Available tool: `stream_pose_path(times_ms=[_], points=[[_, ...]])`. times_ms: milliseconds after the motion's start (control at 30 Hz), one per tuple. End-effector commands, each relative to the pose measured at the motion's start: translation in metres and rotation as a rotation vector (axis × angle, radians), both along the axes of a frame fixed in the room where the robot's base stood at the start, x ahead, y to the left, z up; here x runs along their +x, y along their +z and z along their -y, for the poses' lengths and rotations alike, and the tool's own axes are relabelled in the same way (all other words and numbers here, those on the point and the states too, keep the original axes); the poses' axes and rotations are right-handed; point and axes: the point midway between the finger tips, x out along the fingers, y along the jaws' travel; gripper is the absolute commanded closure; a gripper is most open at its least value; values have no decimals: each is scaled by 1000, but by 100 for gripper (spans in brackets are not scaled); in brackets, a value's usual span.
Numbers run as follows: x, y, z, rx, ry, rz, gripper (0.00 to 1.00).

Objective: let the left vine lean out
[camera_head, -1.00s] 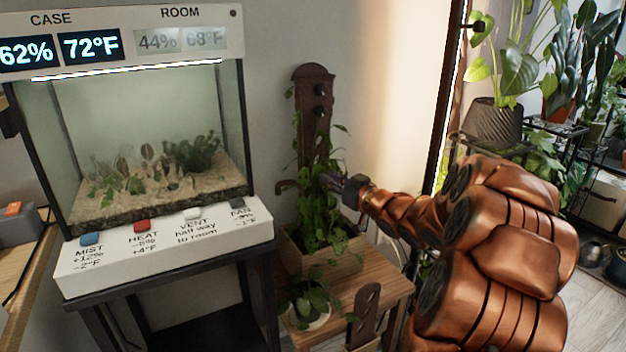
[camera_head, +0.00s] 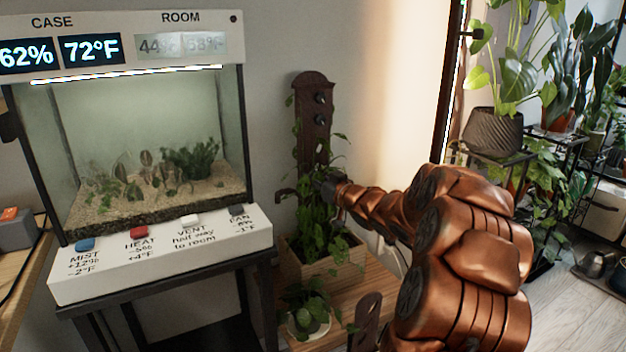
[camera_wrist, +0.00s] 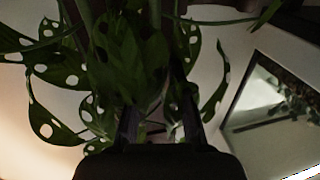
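A leafy vine (camera_head: 318,236) climbs a dark wooden board (camera_head: 313,90) that stands in a wooden planter box (camera_head: 318,264). The board has two dark knobs near its top, and a dark hook (camera_head: 285,193) juts out to its left. My gripper (camera_head: 327,186) is at the vine, in front of the board's middle. In the wrist view the vine's leaves with pale holes (camera_wrist: 62,75) hang around and in front of my gripper (camera_wrist: 160,125). Its two dark fingers are apart with foliage between them. Leaves hide the fingertips and whatever fastens the stems.
A glass case (camera_head: 150,120) on a white button panel (camera_head: 165,262) stands to the left. A small potted plant (camera_head: 308,308) sits on the wooden stand (camera_head: 360,285) below the planter. Potted plants on dark racks (camera_head: 500,155) stand at the right.

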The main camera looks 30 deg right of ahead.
Motion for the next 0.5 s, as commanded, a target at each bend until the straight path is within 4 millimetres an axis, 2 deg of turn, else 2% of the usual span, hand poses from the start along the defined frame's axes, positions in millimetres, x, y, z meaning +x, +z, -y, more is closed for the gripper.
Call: stream_pose_path(times_ms=[133,333,500], points=[[0,0,0,0,0,0,80],[0,0,0,0,1,0,100],[0,0,0,0,1,0,100]])
